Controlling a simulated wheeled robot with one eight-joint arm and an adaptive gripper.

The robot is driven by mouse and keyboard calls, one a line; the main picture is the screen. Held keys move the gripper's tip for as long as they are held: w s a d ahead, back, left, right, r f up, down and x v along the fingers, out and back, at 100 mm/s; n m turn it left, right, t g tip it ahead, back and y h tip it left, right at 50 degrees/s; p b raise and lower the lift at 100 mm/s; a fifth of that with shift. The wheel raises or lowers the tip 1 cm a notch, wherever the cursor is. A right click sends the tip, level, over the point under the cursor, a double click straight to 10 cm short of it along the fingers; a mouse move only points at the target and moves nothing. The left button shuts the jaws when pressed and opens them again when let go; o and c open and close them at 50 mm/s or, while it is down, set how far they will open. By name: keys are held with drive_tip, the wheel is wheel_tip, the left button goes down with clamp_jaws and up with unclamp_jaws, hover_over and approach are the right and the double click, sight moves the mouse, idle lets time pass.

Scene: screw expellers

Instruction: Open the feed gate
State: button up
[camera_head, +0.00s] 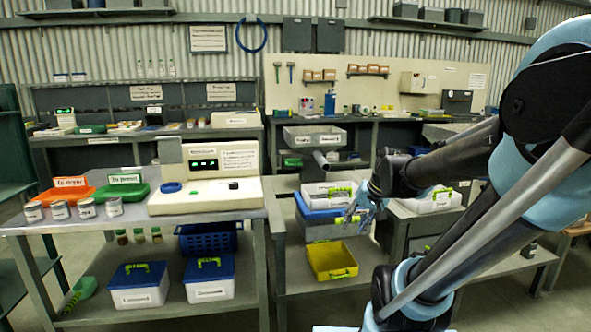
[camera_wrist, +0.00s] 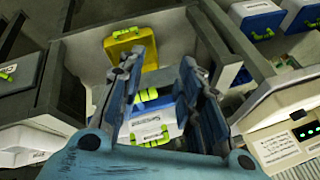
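My gripper (camera_head: 366,207) is in front of the middle bench's right side, next to a blue-and-white unit with green handles (camera_head: 318,198). In the wrist view my gripper (camera_wrist: 160,75) has its two fingers spread apart with nothing held between them. The blue-and-white unit (camera_wrist: 158,127) shows beyond and between the fingers, with one green handle on its white labelled part and another higher up. The fingers hide its sides, and I cannot tell whether they touch it. I cannot tell for certain which part is the feed gate or whether it is open.
A yellow bin (camera_head: 332,261) sits low on the middle bench. A cream machine with a green display (camera_head: 205,185) stands on the left bench, above lidded white boxes (camera_head: 138,287). A white box (camera_head: 432,201) is on the right bench. A grey hopper (camera_head: 314,138) stands behind.

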drive_tip(key=w+a+r+m+t+y, duration=0.1)
drive_tip(key=w+a+r+y, duration=0.15)
drive_tip(key=w, duration=0.45)
drive_tip(key=w+a+r+m+t+y, duration=0.1)
drive_tip(key=w+a+r, duration=0.1)
drive_tip(key=w+a, duration=0.3)
drive_tip(key=m+t+y, duration=0.3)
drive_tip(key=m+t, duration=0.3)
drive_tip(key=m, duration=0.2)
approach(295, 165)
drive_tip(key=x, duration=0.9)
drive_tip(key=shift+w+a+f, duration=0.1)
drive_tip(key=shift+a+f, duration=0.05)
